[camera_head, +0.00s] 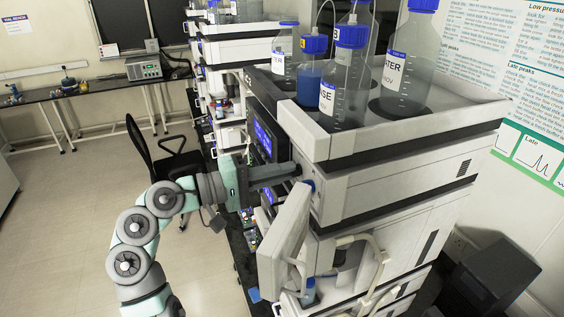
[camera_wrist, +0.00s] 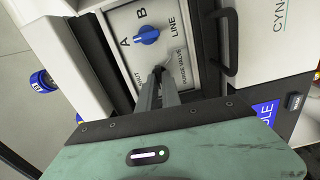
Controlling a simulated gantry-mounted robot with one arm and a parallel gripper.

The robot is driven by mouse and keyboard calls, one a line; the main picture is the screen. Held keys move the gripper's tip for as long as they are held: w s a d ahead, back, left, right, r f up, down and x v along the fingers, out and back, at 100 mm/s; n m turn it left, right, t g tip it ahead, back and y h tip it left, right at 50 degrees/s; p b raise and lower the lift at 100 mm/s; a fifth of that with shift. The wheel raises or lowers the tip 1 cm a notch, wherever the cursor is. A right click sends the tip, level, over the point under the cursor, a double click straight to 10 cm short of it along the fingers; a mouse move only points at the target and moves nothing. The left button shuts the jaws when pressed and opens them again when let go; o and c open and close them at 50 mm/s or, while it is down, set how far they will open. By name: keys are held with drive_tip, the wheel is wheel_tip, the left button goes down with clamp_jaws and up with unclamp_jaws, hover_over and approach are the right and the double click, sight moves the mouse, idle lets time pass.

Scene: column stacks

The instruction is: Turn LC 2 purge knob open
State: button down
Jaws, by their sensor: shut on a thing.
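In the wrist view, the two fingers of my gripper (camera_wrist: 158,74) are close together at a pale valve panel (camera_wrist: 120,20) on the front of the LC stack. Their tips are beside the printed words "PURGE VALVE". They are shut on the purge knob, which they mostly hide; its angle cannot be read. A blue selector knob (camera_wrist: 146,35), with A, B and LINE printed around it, is just beyond the fingertips and apart from them. In the head view, my gripper (camera_head: 297,169) reaches from the left to the stack's front (camera_head: 330,185).
An open pale door (camera_head: 283,240) stands out from the stack below my gripper. Several blue-capped bottles, one (camera_head: 407,70) at the right, stand on top. A dark handle (camera_wrist: 226,50) is right of the fingers. More stacks stand behind; the floor at left is clear.

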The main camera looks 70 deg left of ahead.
drive_tip(key=shift+n, duration=0.3)
drive_tip(key=c, duration=1.5)
unclamp_jaws()
drive_tip(key=shift+c, duration=0.2)
drive_tip(key=s+b, duration=0.3)
drive_tip(key=s, duration=0.7)
drive_tip(key=shift+s+a, duration=0.2)
drive_tip(key=shift+s, duration=0.2)
